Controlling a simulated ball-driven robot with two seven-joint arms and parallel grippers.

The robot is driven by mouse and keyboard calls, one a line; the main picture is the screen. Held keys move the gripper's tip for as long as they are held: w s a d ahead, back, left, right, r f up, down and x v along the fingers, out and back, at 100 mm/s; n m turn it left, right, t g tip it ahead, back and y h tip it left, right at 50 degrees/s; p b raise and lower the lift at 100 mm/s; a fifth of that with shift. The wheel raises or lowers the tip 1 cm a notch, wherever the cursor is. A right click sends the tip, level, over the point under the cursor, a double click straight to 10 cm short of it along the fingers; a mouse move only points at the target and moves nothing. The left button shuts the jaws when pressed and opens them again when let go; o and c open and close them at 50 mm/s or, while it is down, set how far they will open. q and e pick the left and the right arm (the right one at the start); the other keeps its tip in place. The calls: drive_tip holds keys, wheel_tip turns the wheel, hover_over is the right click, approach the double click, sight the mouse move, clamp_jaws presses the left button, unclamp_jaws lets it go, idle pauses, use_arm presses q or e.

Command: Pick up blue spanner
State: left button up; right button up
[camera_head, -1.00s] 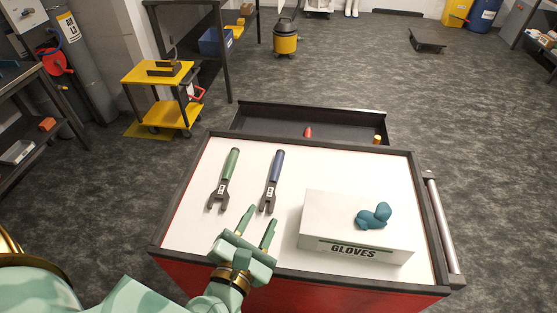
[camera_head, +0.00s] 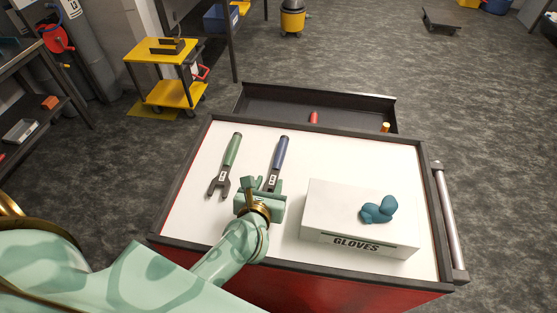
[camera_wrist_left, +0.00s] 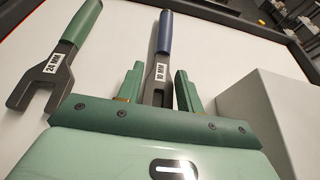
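The blue spanner (camera_head: 280,160) lies on the white top of the red cart, its blue handle pointing away from me and its jaw end near me. In the left wrist view the blue spanner (camera_wrist_left: 165,45) has a white size label and passes between two green fingers. My left gripper (camera_head: 263,185) is over the spanner's near end; its fingers (camera_wrist_left: 160,80) are open, one on each side of the shaft, with gaps visible. The spanner's jaw is hidden behind my gripper. My right gripper is not in view.
A green spanner (camera_head: 226,165) lies just left of the blue one. A white gloves box (camera_head: 330,205) with a teal glove (camera_head: 378,210) on it stands to the right. A dark open tray (camera_head: 350,112) with a red item is behind the cart top.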

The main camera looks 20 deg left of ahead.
sight(274, 177)
use_arm(q)
drive_tip(key=x, duration=0.4)
drive_tip(key=shift+w+d+f, duration=0.1)
drive_tip(key=shift+d+f, duration=0.1)
drive_tip(key=shift+r, duration=0.1)
drive_tip(key=shift+c, duration=0.3)
clamp_jaws()
